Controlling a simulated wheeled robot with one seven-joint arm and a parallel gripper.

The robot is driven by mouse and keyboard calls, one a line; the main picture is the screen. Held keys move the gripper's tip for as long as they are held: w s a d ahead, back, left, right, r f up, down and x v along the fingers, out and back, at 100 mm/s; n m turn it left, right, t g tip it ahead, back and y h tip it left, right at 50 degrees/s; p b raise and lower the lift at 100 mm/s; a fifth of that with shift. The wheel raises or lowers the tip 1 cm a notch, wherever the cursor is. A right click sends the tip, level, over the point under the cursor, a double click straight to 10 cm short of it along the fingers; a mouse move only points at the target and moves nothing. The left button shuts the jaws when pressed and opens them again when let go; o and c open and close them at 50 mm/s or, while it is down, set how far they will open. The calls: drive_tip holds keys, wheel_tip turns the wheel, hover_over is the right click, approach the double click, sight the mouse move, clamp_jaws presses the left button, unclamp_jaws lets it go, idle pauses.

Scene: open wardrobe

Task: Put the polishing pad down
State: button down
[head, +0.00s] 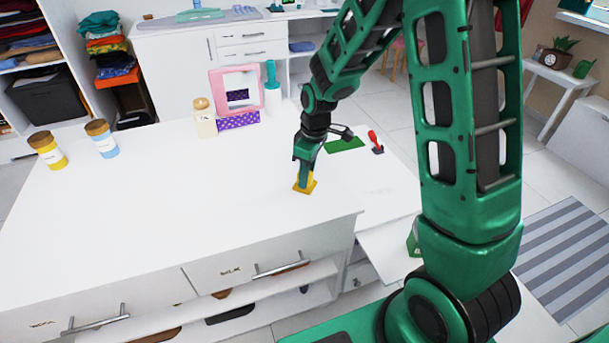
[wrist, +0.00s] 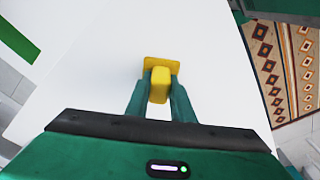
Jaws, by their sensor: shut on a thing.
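The polishing pad (head: 309,184) is yellow, with a flat base and an upright block-shaped grip. In the head view it is at my gripper (head: 304,173), low over the white dresser top (head: 180,205) near its right side. In the wrist view the pad (wrist: 160,84) sits between the two green fingers of my gripper (wrist: 158,92), which are shut on its grip. The flat base shows beyond the fingertips over the white surface. I cannot tell whether the base touches the top.
A green mat (head: 345,145) and a red-handled tool (head: 376,143) lie to the right. A pink-framed mirror (head: 238,91), a cream bottle (head: 205,118) and a teal-and-white bottle (head: 272,88) stand behind. Yellow (head: 47,150) and blue (head: 103,140) jars stand left. The top's middle is clear.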

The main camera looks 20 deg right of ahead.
sight(311, 173)
drive_tip(key=c, duration=1.5)
unclamp_jaws()
drive_tip(key=shift+c, duration=0.2)
drive_tip(key=shift+r, duration=0.1)
wheel_tip(311, 173, up, 12)
drive_tip(key=s+d, duration=0.1)
drive_tip(key=s+d+r+m+h, duration=0.1)
drive_tip(key=s+d+r+m, duration=0.1)
drive_tip(key=s+d+m, duration=0.35)
drive_tip(key=s+d+r+m, duration=0.3)
drive_tip(key=s+d, duration=0.4)
drive_tip(key=s, duration=0.2)
drive_tip(key=s+d+m, duration=0.1)
drive_tip(key=s+m, duration=0.2)
drive_tip(key=s, duration=0.5)
drive_tip(key=s+d+m+g, duration=0.1)
drive_tip(key=s+d+m, duration=0.1)
drive_tip(key=s+m, duration=0.2)
drive_tip(key=s, duration=0.3)
drive_tip(key=shift+s+d+f, duration=0.25)
drive_tip(key=shift+s+f, duration=0.1)
drive_tip(key=shift+s, duration=0.05)
